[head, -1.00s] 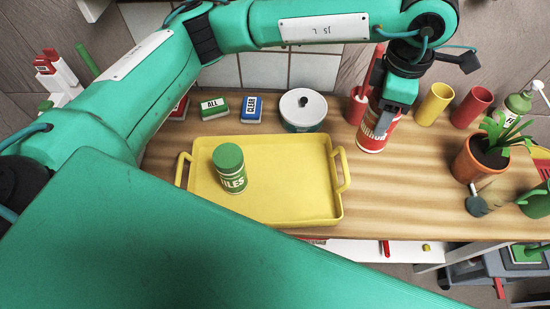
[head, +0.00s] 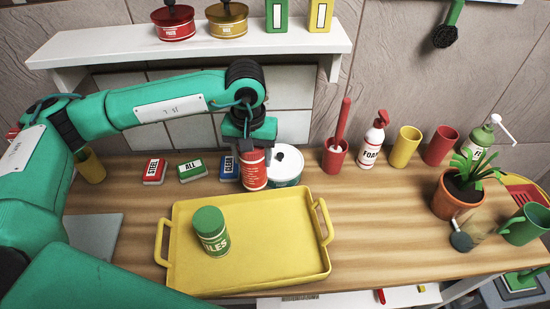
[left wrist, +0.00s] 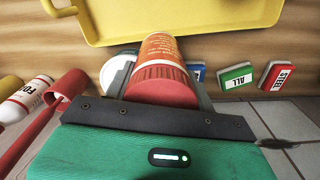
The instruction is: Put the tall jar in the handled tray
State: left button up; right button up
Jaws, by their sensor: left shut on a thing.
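The tall jar, red with a white and orange label (head: 254,172), is held upright by my left gripper (head: 250,140), which is shut on it from above. It is just beyond the far rim of the yellow handled tray (head: 290,262), partly in front of a white-lidded pot (head: 287,165). Whether its base touches the table is hard to tell. In the left wrist view, the jar (left wrist: 158,62) points away between the fingers, near the tray rim (left wrist: 180,33). A green-lidded jar (head: 210,232) stands in the tray's left part. My right gripper is not in view.
Small boxes (head: 192,171) lie left of the pot. A red holder with a brush (head: 335,156), a foam bottle (head: 372,143), cups (head: 405,146) and a potted plant (head: 460,196) stand to the right. A white shelf (head: 200,42) overhangs the back. The tray's right half is empty.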

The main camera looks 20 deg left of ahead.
aim_at(274, 237)
jog(key=k+j+z, duration=0.35)
jog(key=k+z, duration=0.35)
jog(key=k+j+z, duration=0.1)
jog(key=k+z, duration=0.25)
